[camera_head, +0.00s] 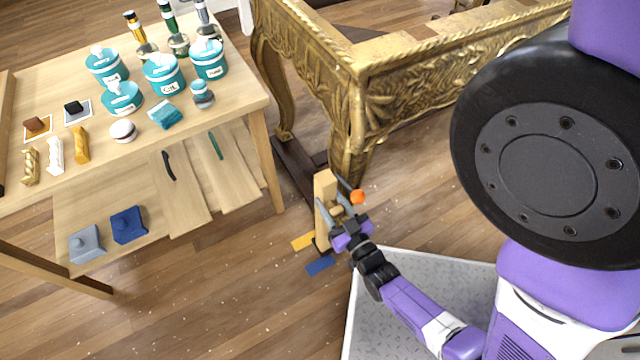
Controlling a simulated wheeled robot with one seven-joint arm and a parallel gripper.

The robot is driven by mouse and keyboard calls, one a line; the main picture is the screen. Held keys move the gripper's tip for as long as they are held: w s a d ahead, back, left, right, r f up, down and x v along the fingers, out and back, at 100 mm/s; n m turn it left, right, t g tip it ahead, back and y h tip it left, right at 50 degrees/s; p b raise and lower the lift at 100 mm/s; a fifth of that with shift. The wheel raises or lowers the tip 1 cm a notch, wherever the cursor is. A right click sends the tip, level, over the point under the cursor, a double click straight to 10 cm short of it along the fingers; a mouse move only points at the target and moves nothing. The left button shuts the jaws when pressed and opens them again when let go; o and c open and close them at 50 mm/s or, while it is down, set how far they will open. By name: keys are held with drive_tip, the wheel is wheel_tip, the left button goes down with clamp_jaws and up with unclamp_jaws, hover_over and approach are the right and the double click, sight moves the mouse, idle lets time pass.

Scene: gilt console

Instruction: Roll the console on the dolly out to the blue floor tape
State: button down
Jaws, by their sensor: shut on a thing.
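The gilt console (345,75), carved and gold, stands at the top centre and runs off the upper right. Its front legs stand at the dark dolly (295,170), which shows only in part. A pale wooden upright (323,188) stands at the dolly's near end. My gripper (337,207) is shut on the light wooden handle at this upright; the fingers partly hide the grip. The blue floor tape (320,264) lies on the floor just nearer than the upright. A yellow tape strip (302,241) lies beside the upright's foot.
A wooden workbench (235,105) with teal tins, bottles, brushes and blocks stands at the left, its lower shelf (90,195) holding boards. An orange ball (358,197) shows beside my gripper. Bare plank floor (220,290) lies in front of the tape. My arm covers the right.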

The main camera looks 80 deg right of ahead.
drive_tip(key=shift+v, duration=0.9)
drive_tip(key=c, duration=0.9)
unclamp_jaws()
drive_tip(key=v, duration=0.7)
drive_tip(key=shift+s+a, duration=0.3)
